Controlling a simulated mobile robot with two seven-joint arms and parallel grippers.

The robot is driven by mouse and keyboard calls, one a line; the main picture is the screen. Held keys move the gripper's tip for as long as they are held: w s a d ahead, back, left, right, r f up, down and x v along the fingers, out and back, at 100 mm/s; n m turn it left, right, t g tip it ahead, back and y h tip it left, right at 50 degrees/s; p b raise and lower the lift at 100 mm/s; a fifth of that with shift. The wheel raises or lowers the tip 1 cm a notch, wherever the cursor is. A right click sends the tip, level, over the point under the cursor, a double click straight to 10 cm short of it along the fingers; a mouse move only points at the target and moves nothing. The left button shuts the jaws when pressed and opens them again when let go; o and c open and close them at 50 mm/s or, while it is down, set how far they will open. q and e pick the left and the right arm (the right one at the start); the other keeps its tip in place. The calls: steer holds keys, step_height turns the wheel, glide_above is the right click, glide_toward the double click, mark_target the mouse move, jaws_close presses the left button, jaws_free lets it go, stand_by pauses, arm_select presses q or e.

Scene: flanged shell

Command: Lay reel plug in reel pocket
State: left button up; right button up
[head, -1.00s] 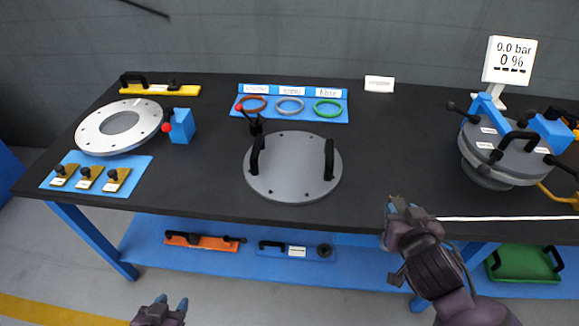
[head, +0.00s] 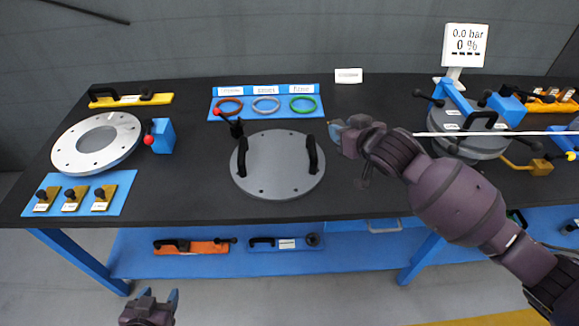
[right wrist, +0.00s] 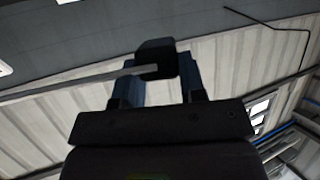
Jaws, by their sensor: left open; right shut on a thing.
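My right gripper (head: 340,128) is over the table, just right of the grey round plate with two black handles. In the right wrist view the gripper (right wrist: 160,72) is shut on a small dark block, which looks like the reel plug (right wrist: 155,55). A thin pale cord (right wrist: 85,82) runs from it to the left. In the head view the white cord (head: 500,133) stretches from behind my right arm to the right edge. The plug is not clear there. I cannot make out the reel pocket. My left gripper (head: 152,298) is open and empty in front of the table.
The handled plate (head: 278,170) lies mid-table. A silver ring (head: 75,155) and a blue mat (head: 120,180) with several knobbed pieces are at left. A blue tray (head: 265,90) of coloured rings is at the back. A clamped lidded vessel (head: 470,148) and gauge sign (head: 465,45) stand at right.

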steer(key=b, duration=0.2)
glide_above(333, 191)
step_height(333, 191, down, 16)
steer(key=shift+r, duration=0.2)
steer(key=shift+f+b, duration=0.45)
steer(key=shift+f, duration=1.65)
steer(key=shift+f, duration=0.1)
steer(key=o, duration=0.9)
steer(key=shift+r, duration=0.2)
steer(key=p+v, duration=0.1)
steer(key=v, duration=1.1)
steer(key=shift+p, duration=0.3)
